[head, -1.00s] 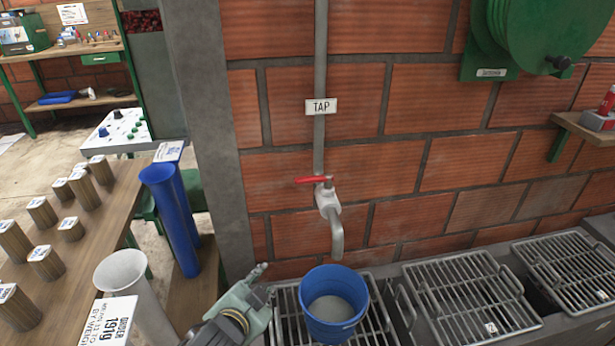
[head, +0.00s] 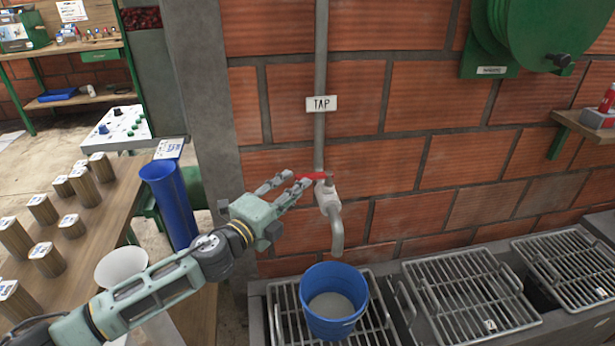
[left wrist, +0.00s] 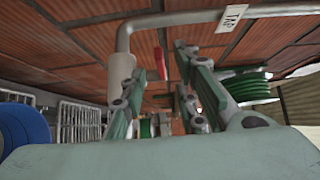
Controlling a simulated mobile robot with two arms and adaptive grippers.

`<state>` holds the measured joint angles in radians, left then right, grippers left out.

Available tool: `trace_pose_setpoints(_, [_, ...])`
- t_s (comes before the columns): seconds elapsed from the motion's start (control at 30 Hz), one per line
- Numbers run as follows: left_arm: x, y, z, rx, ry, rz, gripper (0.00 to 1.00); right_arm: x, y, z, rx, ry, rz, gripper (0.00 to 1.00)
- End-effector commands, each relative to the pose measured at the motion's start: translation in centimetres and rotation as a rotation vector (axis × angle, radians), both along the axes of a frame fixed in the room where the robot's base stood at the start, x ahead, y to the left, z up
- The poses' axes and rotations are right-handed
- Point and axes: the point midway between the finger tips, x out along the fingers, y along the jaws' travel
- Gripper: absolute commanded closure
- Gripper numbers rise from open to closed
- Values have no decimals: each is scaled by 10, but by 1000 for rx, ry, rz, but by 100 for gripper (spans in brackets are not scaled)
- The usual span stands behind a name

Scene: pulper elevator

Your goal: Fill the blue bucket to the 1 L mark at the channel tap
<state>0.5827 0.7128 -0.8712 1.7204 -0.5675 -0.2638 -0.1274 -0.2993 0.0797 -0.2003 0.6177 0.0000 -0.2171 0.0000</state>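The blue bucket (head: 333,303) stands upright on a metal grate under the channel tap (head: 331,205). Its inside shows a pale grey surface; I cannot tell whether that is water or the bottom. No stream shows at the spout. The tap's red lever (head: 312,176) points left. My left gripper (head: 287,188) is at the lever's left end with its fingers apart. In the left wrist view the red lever (left wrist: 158,64) shows between the open fingers (left wrist: 165,90), and the bucket (left wrist: 22,128) is at the left edge. I cannot tell whether the fingers touch the lever. My right gripper is not in view.
Metal grates (head: 468,296) cover the channel to the right. A green hose reel (head: 545,35) hangs at upper right. Brick wall stands behind the tap.

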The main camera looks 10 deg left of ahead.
Motion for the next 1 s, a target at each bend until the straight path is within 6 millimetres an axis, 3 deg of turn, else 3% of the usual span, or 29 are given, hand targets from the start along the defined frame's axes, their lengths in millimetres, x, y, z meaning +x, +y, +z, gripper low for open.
trace_pose_setpoints(0.4, [51,-27,1,-3,0,1,72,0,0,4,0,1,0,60])
trace_pose_setpoints(0.8, [57,-30,0,-4,2,0,72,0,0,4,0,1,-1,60])
trace_pose_setpoints(1.0, [57,-30,0,-4,2,1,88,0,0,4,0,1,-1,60])
